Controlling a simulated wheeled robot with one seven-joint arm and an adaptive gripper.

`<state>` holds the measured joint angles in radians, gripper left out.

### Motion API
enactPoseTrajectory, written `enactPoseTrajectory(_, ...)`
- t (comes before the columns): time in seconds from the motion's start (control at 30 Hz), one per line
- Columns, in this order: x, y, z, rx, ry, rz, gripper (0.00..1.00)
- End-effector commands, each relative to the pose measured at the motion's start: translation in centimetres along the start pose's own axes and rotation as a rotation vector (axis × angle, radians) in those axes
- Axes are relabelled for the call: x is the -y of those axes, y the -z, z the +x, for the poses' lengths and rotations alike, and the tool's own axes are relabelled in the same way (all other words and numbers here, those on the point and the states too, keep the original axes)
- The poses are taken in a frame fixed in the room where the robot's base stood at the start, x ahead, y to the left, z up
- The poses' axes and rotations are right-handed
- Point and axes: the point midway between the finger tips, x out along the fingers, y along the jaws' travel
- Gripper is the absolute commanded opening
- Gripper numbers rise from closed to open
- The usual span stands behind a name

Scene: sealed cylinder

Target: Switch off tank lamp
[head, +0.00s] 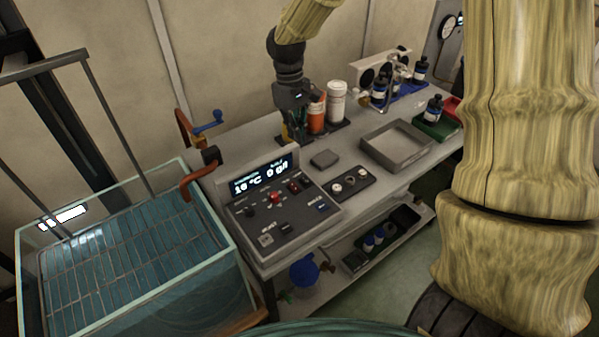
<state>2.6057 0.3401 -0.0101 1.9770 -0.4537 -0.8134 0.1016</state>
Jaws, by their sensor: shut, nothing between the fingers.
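A glass tank (60,318) of water with a wire rack stands at the left. A bright white lit strip (63,217), apparently the lamp or its reflection, shows at its left side. The control console (285,228) stands on the near end of the bench, with a lit display (262,178), a red button (275,198), dark knobs and several small switches. I cannot tell which control belongs to the lamp. My gripper (291,134) points down behind the console, beside the orange bottle, apart from the controls. Its fingers are small and dark here; it appears shut and empty.
An orange bottle (316,114) and a white bottle (337,103) stand close right of my gripper. A crank with a blue handle (207,124) rises between tank and bench.

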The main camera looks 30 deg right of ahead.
Motion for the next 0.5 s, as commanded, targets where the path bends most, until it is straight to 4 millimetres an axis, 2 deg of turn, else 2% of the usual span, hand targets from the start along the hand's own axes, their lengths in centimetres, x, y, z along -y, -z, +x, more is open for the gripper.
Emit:
enactPoseTrajectory(0.27,-0.5,-0.3,0.6,0.001,0.002,0.008,0.0)
enactPoseTrajectory(0.5,-0.4,-0.3,3.3,0.003,0.002,0.006,0.0)
